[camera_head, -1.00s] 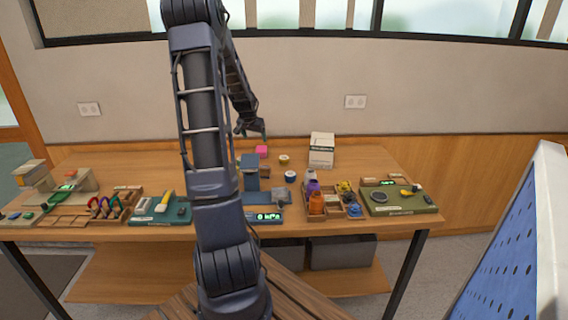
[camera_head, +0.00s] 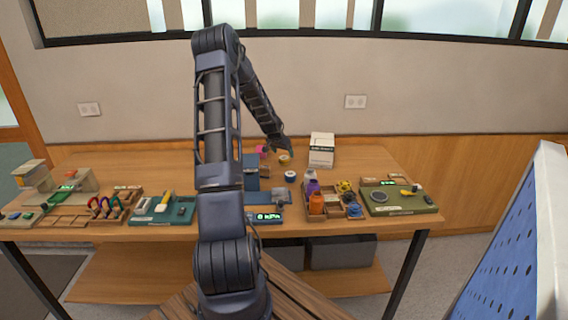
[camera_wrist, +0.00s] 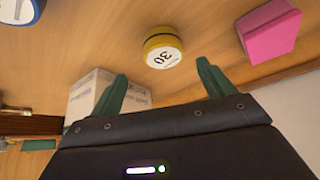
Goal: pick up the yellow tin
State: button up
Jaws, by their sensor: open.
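The yellow tin (camera_wrist: 163,47) is a small round tin with a yellow side and a white lid marked "30". It stands on the wooden table, and in the head view the tin (camera_head: 284,159) shows near the back, between a pink block and a white box. My gripper (camera_wrist: 160,82) is open and empty in the wrist view. Its two green fingers are spread on either side of the tin's line, with the tin beyond their tips and apart from them. In the head view my gripper (camera_head: 284,149) is just above and behind the tin, and its fingers are hard to make out.
A pink block (camera_wrist: 269,31) lies right of the tin in the wrist view. A white box (camera_wrist: 97,92) is partly behind the left finger. A blue-rimmed tin (camera_head: 290,176) stands in front of the yellow one. Trays and a display (camera_head: 268,216) fill the table's front.

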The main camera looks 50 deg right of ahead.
aim_at(284, 157)
jog(key=shift+w+a+x, duration=0.1)
jog(key=shift+w+x, duration=0.05)
jog(key=shift+x, duration=1.25)
jog(key=shift+w+a+x, duration=0.1)
jog(key=shift+x, duration=1.35)
jog(key=shift+a, duration=0.1)
jog(key=shift+c, duration=0.2)
jog(key=c, duration=1)
